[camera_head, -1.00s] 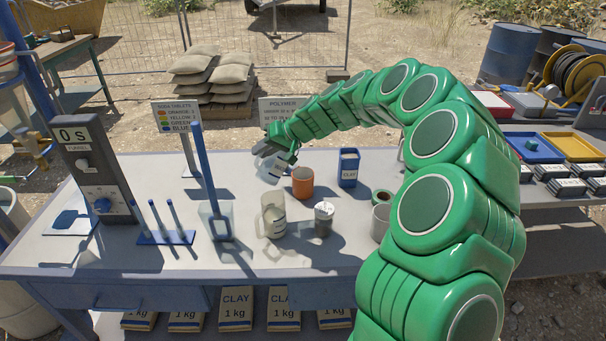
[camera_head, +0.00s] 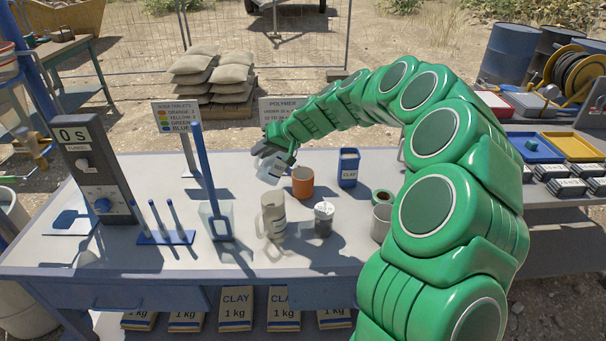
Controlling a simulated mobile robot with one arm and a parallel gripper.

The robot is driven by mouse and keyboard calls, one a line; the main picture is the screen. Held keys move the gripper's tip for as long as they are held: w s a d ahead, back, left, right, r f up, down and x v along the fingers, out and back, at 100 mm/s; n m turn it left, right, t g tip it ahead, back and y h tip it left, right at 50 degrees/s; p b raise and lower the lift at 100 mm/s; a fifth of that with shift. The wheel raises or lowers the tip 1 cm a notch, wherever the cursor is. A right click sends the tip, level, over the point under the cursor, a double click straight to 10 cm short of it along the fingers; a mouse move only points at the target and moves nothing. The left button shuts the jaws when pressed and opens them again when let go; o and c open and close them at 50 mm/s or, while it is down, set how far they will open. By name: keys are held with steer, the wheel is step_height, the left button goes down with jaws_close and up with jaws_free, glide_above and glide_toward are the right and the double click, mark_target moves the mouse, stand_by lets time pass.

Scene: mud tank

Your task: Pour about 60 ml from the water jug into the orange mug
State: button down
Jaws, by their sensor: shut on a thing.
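The orange mug (camera_head: 302,181) stands upright on the grey table, past the middle. My gripper (camera_head: 275,156) is just behind and left of it. It is shut on a clear vessel with a pale label, which looks like the water jug (camera_head: 271,172). The jug is tilted and held above the table, left of the mug's rim. My fingers and arm hide part of it. I cannot make out the water in it, any stream, or the inside of the mug.
A cloudy jug with a handle (camera_head: 273,214) and a lidded grey container (camera_head: 324,219) stand in front of the mug. A blue container (camera_head: 348,167) is to its right. A clear beaker with a blue paddle (camera_head: 217,221) and blue rack (camera_head: 166,237) stand left.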

steer(key=shift+s+a+r+h, duration=0.1)
steer(key=shift+s+a+h, duration=0.1)
steer(key=shift+h, duration=0.1)
steer(key=shift+s+a+f+n+t+h, duration=0.35)
steer(key=shift+s+a+n+t+h, duration=0.15)
steer(key=shift+t, duration=0.1)
steer(key=shift+s+a+r+n+t+h, duration=0.25)
steer(key=shift+s+a+n+t+h, duration=0.15)
steer(key=shift+s+a+h, duration=0.1)
steer(key=shift+s+a+f+n+t+h, duration=0.3)
steer(key=shift+a+f+n+t+h, duration=0.1)
steer(key=shift+f+t+h, duration=0.3)
steer(key=shift+s+a+f+n+t+h, duration=0.25)
steer(key=shift+a+f+n+t+h, duration=0.2)
steer(key=shift+f, duration=0.35)
